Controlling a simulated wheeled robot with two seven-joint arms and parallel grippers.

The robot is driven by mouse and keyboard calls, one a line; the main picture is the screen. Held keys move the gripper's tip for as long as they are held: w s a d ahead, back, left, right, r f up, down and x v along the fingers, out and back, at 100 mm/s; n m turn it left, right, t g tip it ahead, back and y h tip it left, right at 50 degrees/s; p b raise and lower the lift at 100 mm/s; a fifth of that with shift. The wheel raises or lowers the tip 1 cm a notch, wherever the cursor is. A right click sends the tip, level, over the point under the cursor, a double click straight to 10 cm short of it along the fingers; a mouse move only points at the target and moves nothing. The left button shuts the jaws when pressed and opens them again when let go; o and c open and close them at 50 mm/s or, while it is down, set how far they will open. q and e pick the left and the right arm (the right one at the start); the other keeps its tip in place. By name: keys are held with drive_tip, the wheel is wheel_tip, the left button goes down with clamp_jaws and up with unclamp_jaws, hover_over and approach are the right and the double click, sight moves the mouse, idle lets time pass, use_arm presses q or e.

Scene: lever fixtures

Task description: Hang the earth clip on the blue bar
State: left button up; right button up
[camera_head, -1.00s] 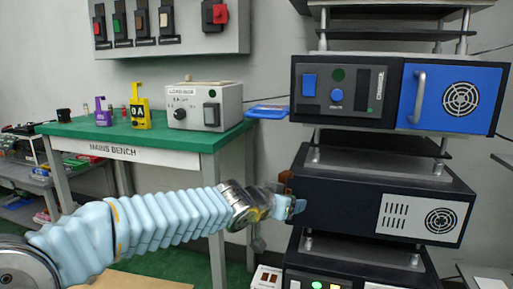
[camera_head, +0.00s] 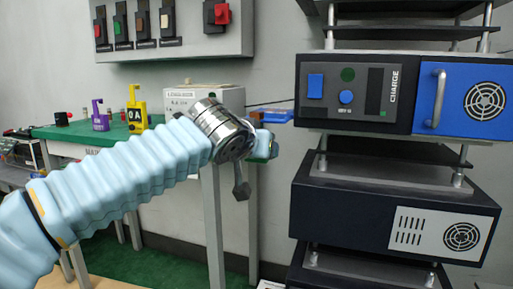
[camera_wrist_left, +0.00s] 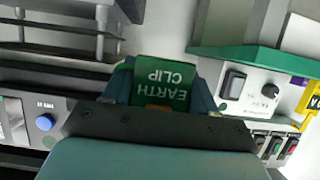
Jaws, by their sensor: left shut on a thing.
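The earth clip (camera_wrist_left: 165,80) is a green piece with white lettering, upside down in the left wrist view. My left gripper (camera_wrist_left: 160,95) is shut on it, with a blue finger on each side. In the head view the gripper (camera_head: 262,145) is in the air in front of the wall, between the bench and the rack, and mostly hidden by its own wrist. Only a little green of the clip shows there. A flat blue piece (camera_head: 277,115) sticks out left of the rack, just above the gripper; I cannot tell whether it is the blue bar. My right gripper is not in view.
The rack holds a blue-fronted charge unit (camera_head: 405,92) with a handle and a dark box (camera_head: 390,205) below. A switch panel (camera_head: 170,30) is on the wall.

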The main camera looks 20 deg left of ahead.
use_arm(q)
drive_tip(key=shift+r+p+x, duration=0.25)
drive_tip(key=shift+p+x, duration=0.15)
drive_tip(key=shift+x, duration=0.95)
drive_tip(key=shift+r+p+x, duration=0.2)
drive_tip(key=shift+p+x, duration=0.15)
drive_tip(key=shift+x, duration=1)
drive_tip(key=shift+w, duration=0.2)
drive_tip(key=o, duration=1.1)
drive_tip(key=shift+o, duration=0.2)
